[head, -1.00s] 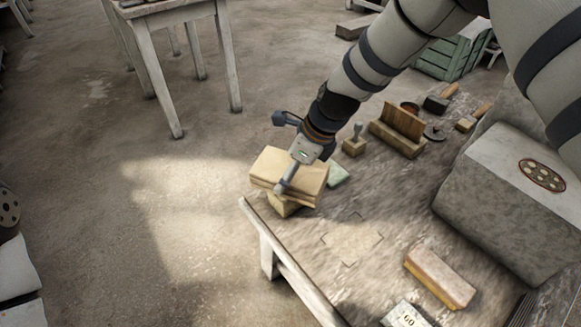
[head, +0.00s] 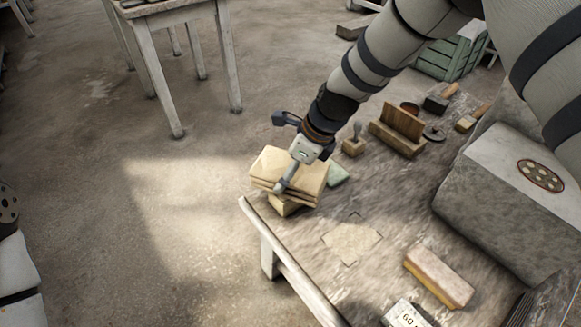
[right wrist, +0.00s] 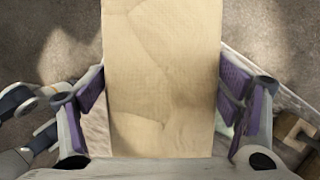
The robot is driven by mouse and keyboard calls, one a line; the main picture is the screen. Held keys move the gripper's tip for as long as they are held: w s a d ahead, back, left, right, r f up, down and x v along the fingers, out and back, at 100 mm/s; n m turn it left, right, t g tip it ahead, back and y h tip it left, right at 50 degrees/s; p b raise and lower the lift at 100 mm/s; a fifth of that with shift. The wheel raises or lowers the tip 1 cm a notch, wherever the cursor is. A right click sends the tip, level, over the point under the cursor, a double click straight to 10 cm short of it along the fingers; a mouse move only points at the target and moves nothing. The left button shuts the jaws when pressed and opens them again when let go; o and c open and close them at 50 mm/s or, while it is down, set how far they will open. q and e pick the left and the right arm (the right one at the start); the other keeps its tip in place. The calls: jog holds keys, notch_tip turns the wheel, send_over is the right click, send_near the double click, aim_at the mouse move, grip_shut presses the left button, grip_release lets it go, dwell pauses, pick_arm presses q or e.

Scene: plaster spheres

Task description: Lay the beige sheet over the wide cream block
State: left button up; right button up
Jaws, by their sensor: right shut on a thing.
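The beige sheet (head: 290,165) is on top of a small stack at the table's near-left corner. In the right wrist view the sheet (right wrist: 162,80) runs straight between the purple finger pads. My right gripper (head: 281,187) is shut on the sheet from above, its fingers at opposite sides. Below the sheet, layered pale edges show, and a narrower yellowish block (head: 286,206) stands under them. I cannot tell which layer is the wide cream block or whether the sheet touches the layer below.
A green piece (head: 338,175) lies beside the stack. A pale marked patch (head: 350,243) of the table is bare. A cream-topped brick (head: 440,277), a stamp-like tool (head: 354,142), a wooden angled block (head: 398,130) and a large grey block (head: 510,200) stand further right.

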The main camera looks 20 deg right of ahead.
pick_arm(q)
jog(key=shift+s+f, duration=0.2)
pick_arm(e)
jog(key=shift+f, duration=0.65)
jog(key=o, duration=1.3)
jog(key=shift+r+p, duration=0.55)
jog(key=shift+r, duration=1.55)
pick_arm(q)
jog(key=shift+w+r+t, duration=0.3)
jog(key=shift+w+r, duration=0.6)
pick_arm(e)
jog(key=shift+f, duration=0.1)
